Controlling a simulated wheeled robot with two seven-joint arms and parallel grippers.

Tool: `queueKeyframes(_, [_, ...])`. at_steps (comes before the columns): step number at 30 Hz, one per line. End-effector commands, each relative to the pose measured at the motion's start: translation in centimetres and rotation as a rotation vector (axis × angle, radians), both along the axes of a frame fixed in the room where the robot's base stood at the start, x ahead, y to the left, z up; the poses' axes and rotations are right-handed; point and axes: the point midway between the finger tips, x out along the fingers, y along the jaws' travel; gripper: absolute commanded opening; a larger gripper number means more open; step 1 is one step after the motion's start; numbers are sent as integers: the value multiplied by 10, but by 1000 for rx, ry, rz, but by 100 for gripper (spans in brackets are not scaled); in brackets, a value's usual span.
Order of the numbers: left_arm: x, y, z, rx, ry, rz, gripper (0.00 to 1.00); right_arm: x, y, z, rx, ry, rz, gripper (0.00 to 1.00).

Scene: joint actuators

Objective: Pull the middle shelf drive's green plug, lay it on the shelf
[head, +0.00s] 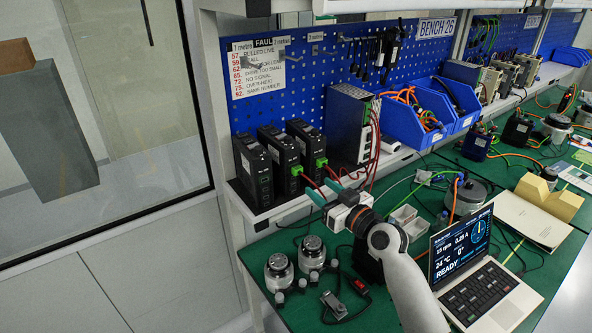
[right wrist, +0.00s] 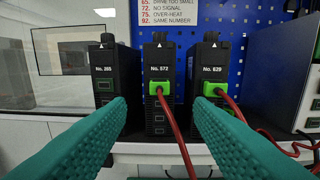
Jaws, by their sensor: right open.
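The middle drive (head: 278,153), No. 572, stands upright on the shelf (head: 262,215) between two similar black drives. Its green plug (right wrist: 159,88) with a red cable sits in its front face; the plug also shows in the head view (head: 297,170). My right gripper (head: 325,191) is open and empty in front of the drives, its teal fingers pointing at them. In the right wrist view its fingers (right wrist: 160,112) lie left and right of the middle drive, with the plug between them and farther off, not touched. My left gripper is out of view.
The right drive (right wrist: 209,75), No. 629, also has a green plug (right wrist: 215,88) and red cable. The left drive (right wrist: 105,75), No. 265, shows no plug. Red cables hang close to my right gripper. A grey power unit (head: 350,125) stands right of the drives.

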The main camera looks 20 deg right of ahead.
Motion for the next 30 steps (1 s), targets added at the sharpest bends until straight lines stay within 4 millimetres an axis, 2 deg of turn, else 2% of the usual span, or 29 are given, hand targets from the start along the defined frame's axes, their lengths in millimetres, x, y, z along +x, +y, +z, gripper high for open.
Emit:
queueKeyframes(10, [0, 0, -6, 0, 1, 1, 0, 42, 17, 0, 3, -1, 1, 47])
queueKeyframes(18, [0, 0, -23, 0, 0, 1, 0, 71, 28, -2, 0, -1, 2, 47])
queueKeyframes(30, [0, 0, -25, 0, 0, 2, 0, 79, 32, 0, 0, 1, 1, 47])
